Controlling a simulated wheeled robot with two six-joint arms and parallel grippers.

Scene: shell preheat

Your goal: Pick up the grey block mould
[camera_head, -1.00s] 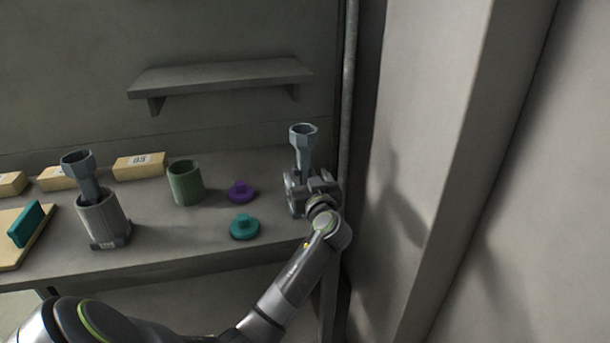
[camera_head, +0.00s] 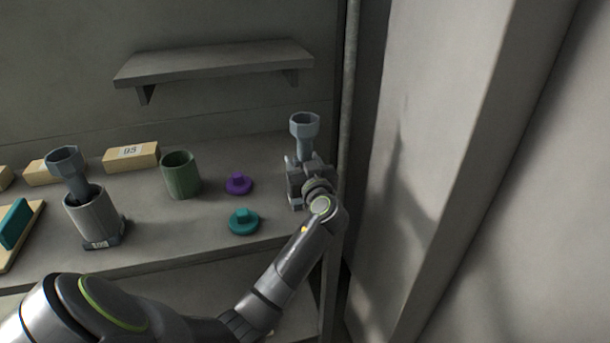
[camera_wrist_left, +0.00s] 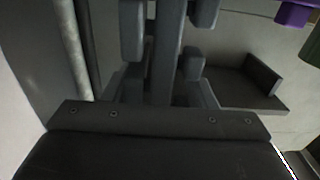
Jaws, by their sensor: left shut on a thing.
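The grey block mould (camera_head: 304,126) stands upright at the right end of the bench, with an octagonal cup on top of a narrow stem. My left gripper (camera_head: 309,182) is shut on it below the cup. The gripper and wrist hide its lower part in the head view, so I cannot tell whether its base touches the bench. In the left wrist view its grey stem (camera_wrist_left: 165,50) runs up the middle, with small grey blocks beside it. My right gripper is not in view.
On the bench (camera_head: 210,225) are a teal knobbed piece (camera_head: 243,222), a purple one (camera_head: 238,184), a green cup (camera_head: 180,174) and a grey cylinder (camera_head: 95,220) holding another cupped mould (camera_head: 66,165). A shelf (camera_head: 215,62) is above. A pipe (camera_head: 348,70) and wall stand close on the right.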

